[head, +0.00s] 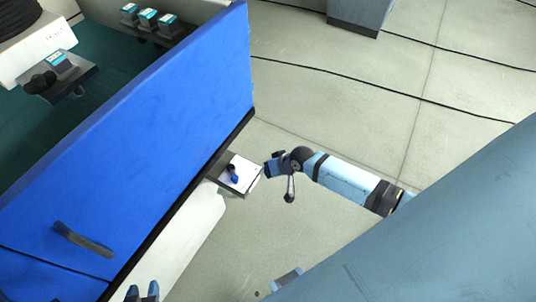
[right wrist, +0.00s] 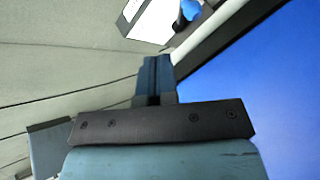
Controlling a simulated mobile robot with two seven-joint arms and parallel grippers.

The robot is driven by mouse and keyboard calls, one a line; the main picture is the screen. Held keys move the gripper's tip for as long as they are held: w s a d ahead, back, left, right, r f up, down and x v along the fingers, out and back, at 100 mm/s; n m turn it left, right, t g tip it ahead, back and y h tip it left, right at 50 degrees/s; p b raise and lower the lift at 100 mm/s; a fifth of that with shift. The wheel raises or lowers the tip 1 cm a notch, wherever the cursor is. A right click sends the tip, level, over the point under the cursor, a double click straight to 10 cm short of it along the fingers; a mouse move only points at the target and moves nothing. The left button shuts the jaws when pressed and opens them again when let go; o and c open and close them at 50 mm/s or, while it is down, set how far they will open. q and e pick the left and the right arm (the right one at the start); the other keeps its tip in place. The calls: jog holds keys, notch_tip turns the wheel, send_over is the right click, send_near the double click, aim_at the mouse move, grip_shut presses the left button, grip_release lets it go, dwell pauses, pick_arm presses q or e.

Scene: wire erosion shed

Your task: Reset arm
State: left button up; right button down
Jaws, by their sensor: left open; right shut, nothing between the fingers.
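My right gripper (head: 271,165) is at the end of the light blue arm from the right, beside a small ledge. In the right wrist view its fingers (right wrist: 155,75) are together with nothing between them. My left gripper (head: 142,293) shows only as two dark blue fingertips at the bottom edge, apart and empty, over the white lower part of the machine; the rest of it is out of frame.
The small ledge (head: 247,191) holds a white sheet with a blue and black item (head: 234,174). A large blue panel (head: 150,130) with a handle (head: 83,239) fills the left.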

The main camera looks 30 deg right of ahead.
dwell(0.4)
jog(key=s+a+r+n+t+p, duration=0.2)
jog(key=s+r, duration=0.3)
jog(key=s, duration=0.3)
jog(key=s+a+r+n+t+h+p, duration=0.1)
jog(key=s+a+r+n+t+p, duration=0.1)
jog(key=s+r, duration=0.4)
jog(key=s+a+t, duration=0.1)
jog(key=s+a, duration=0.1)
jog(key=s, duration=0.1)
jog(key=shift+s+a+r+n, duration=0.15)
jog(key=shift+s+a+n, duration=0.15)
